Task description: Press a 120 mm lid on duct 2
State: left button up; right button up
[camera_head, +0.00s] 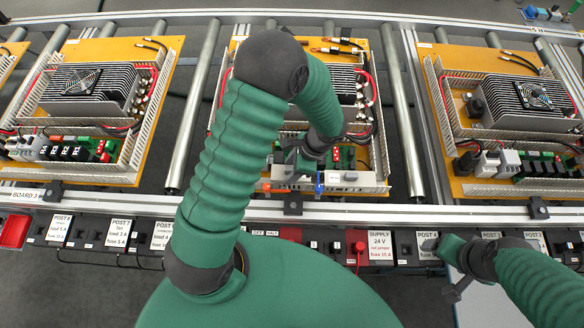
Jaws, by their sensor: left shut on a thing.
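The middle orange board (241,45) carries pale slotted wiring ducts along its left, right and front edges. No duct number is readable, so I cannot tell which is duct 2. My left gripper (300,160) is over the front part of this board, close to the front duct (350,187). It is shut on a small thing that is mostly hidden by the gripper. I cannot clearly make out a lid or whether it touches the duct. My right gripper (440,262) is over the label strip at the right front, away from the board; its finger opening is unclear.
Similar boards stand at left (165,60) and right (435,75), with metal rollers (194,110) between. A metal rail (400,213) runs in front. Labelled posts, including a supply post (380,245), line the front. A red tray (14,231) is at far left.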

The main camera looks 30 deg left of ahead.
pick_arm(q)
jog(key=shift+d, duration=0.15)
jog(key=shift+d, duration=0.15)
jog(key=shift+f+b, duration=0.6)
jog(key=shift+f, duration=0.5)
jog(key=o, duration=1.4)
jog(key=shift+w+r, duration=0.2)
jog(key=shift+r, duration=0.25)
jog(key=v, duration=1.5)
jog(key=shift+d+r+p, duration=0.2)
jog(key=shift+r+p, duration=0.1)
jog(key=shift+r, duration=0.05)
